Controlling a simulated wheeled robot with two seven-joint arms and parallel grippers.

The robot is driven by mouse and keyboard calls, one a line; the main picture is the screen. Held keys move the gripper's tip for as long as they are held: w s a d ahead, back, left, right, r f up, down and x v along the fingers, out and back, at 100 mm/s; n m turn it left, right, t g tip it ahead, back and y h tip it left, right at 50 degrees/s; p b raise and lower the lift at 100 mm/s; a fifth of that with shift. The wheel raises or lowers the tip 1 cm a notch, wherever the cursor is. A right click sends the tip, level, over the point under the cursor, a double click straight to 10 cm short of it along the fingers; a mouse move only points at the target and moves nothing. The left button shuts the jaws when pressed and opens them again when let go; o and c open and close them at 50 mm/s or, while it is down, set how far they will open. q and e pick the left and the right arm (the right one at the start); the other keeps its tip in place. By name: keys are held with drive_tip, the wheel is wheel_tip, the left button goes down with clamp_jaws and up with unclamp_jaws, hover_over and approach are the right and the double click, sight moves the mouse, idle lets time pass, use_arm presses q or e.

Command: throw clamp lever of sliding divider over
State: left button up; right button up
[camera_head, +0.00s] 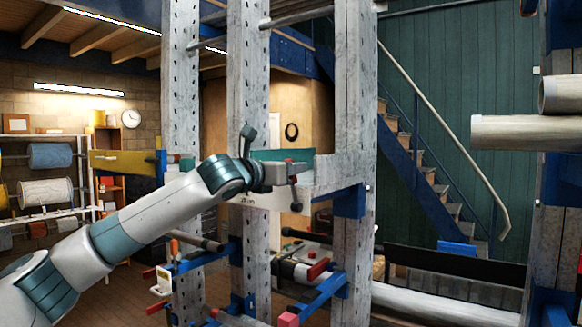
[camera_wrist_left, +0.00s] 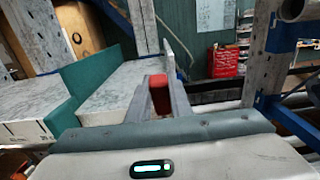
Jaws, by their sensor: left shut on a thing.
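My left gripper (camera_head: 288,174) reaches in from the left to the front of the grey shelf at mid-height. In the left wrist view my left gripper (camera_wrist_left: 159,96) has its two fingers closed on a small red piece, which looks like the handle of the clamp lever (camera_wrist_left: 159,82). The sliding divider is a teal upright panel (camera_head: 275,154) just behind the gripper; a teal panel (camera_wrist_left: 92,78) also stands left of the fingers in the wrist view. The rest of the lever is hidden by the fingers. My right gripper is not in view.
Perforated grey uprights (camera_head: 353,100) stand close around the gripper. Blue brackets and red-ended arms (camera_head: 316,300) stick out below. Long pale pipes (camera_head: 520,132) lie at the right. A staircase (camera_head: 430,165) is behind. Open floor shows at the lower left.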

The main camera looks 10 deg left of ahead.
use_arm(q)
drive_tip(key=shift+p+x, duration=0.7)
drive_tip(key=shift+x, duration=0.15)
drive_tip(key=shift+f, duration=0.1)
drive_tip(key=o, duration=0.8)
drive_tip(key=shift+w, duration=0.2)
drive_tip(key=shift+s+a, duration=0.15)
drive_tip(key=shift+s, duration=0.35)
drive_tip(key=shift+v, duration=3.6)
